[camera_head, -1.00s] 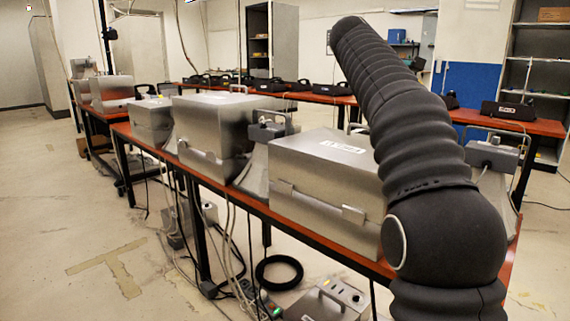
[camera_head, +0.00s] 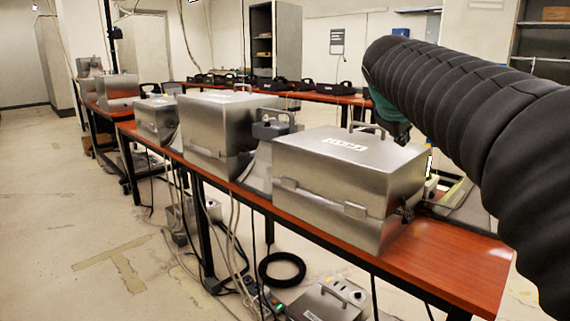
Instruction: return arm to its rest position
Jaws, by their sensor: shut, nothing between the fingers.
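My arm, in a ribbed black sleeve, comes in from the right edge of the head view and slopes up and left over the bench. Its far bend is above the nearest metal case. A small dark and teal part (camera_head: 388,112) shows below that bend, partly hidden by the sleeve; I cannot tell what it is. I see no fingers of my gripper in this view.
A long red-brown bench (camera_head: 455,262) holds several metal cases, the nearest one (camera_head: 335,185) left of my arm. A far bench (camera_head: 320,97) carries dark phones. A grey box (camera_head: 328,298), a black cable coil (camera_head: 282,268) and cables lie on the floor. The left floor is mostly open.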

